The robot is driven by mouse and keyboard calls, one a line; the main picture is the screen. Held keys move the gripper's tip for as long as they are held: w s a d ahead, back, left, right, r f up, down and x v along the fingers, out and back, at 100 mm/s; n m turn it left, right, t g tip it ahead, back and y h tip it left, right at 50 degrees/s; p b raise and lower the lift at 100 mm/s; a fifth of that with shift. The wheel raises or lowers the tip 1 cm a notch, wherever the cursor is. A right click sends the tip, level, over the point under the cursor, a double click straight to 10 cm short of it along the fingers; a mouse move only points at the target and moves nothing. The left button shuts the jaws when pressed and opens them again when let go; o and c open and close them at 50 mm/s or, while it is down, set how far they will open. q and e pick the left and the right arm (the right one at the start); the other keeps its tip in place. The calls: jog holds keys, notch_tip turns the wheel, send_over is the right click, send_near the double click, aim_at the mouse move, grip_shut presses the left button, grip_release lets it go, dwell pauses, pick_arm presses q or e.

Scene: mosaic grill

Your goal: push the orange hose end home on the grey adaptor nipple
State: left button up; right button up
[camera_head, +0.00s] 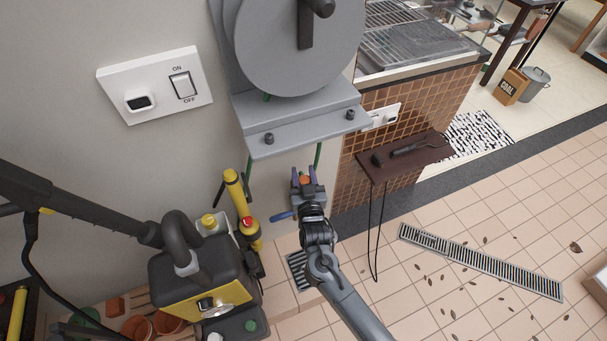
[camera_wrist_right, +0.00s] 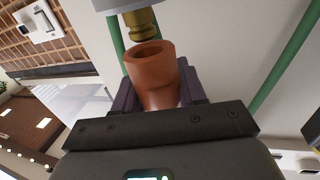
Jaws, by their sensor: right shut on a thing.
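My right gripper (camera_head: 307,182) is below the grey wall-mounted bracket, its purple fingers pointing up. It is shut on the orange hose end (camera_wrist_right: 152,76), which shows between the fingers in the right wrist view with its open mouth facing the fitting. The orange also shows small in the head view (camera_head: 305,180). A brass-coloured nipple (camera_wrist_right: 140,25) hangs from a grey body just above the mouth. The nipple's tip is close to the rim and looks outside it; I cannot tell whether they touch. The head view hides the nipple. My left gripper is not in view.
Green hoses (camera_wrist_right: 290,57) run on both sides of the nipple. The grey bracket (camera_head: 300,118) overhangs my right gripper. A brown side shelf (camera_head: 405,158) with tools stands to the right. A yellow and black machine (camera_head: 205,280) stands to the left.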

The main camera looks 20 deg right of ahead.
jog(key=shift+f+b, duration=0.55)
jog(key=shift+f, duration=0.65)
jog(key=o, duration=1.2)
jog(key=shift+s+a, duration=0.1)
jog(key=shift+s, duration=0.5)
jog(key=p+v, duration=0.2)
jog(key=v, duration=0.7)
jog(key=shift+s+p, duration=0.3)
